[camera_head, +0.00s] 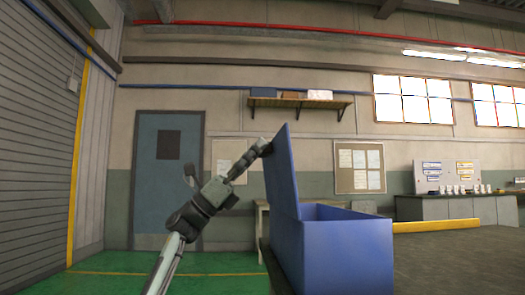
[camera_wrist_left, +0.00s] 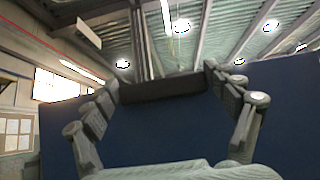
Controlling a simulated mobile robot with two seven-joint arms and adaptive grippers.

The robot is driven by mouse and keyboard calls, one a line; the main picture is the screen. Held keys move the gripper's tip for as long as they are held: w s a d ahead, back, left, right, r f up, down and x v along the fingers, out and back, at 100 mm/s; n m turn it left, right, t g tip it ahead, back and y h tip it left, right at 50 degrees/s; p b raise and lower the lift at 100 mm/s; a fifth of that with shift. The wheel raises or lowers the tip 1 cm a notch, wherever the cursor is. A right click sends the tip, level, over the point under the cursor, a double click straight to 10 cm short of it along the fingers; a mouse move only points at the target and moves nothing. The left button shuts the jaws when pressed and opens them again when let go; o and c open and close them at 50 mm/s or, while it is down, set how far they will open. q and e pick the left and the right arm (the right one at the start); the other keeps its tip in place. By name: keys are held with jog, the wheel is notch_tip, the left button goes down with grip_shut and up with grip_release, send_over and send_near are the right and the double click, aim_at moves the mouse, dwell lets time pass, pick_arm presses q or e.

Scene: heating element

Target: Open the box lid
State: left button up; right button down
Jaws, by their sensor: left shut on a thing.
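The blue box (camera_head: 345,250) stands at the lower middle of the head view, with its top open. Its blue lid (camera_head: 281,180) is raised and stands nearly upright, leaning slightly left, on the box's left side. My left gripper (camera_head: 264,147) is at the lid's upper left edge. In the left wrist view the lid (camera_wrist_left: 190,125) fills the middle as a dark blue panel. There my left gripper (camera_wrist_left: 162,88) has its two fingers either side of a dark bar (camera_wrist_left: 165,86) at the lid's edge, shut on it. My right gripper is not in view.
A table (camera_head: 262,206) stands behind the box. A grey counter (camera_head: 455,207) with small items is at the right. A yellow barrier (camera_head: 435,225) lies right of the box. Open green floor (camera_head: 110,275) is at left, before a blue door (camera_head: 165,185).

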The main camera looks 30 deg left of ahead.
pick_arm(q)
jog(key=shift+d+f, duration=0.2)
jog(key=shift+f, duration=0.3)
jog(key=o, duration=1.5)
jog(key=shift+w, duration=0.15)
jog(key=shift+o, duration=0.2)
jog(key=shift+a+r, duration=0.1)
jog(key=shift+r, duration=0.05)
jog(key=shift+a, duration=0.1)
jog(key=v, duration=1.2)
jog(key=shift+r, duration=0.1)
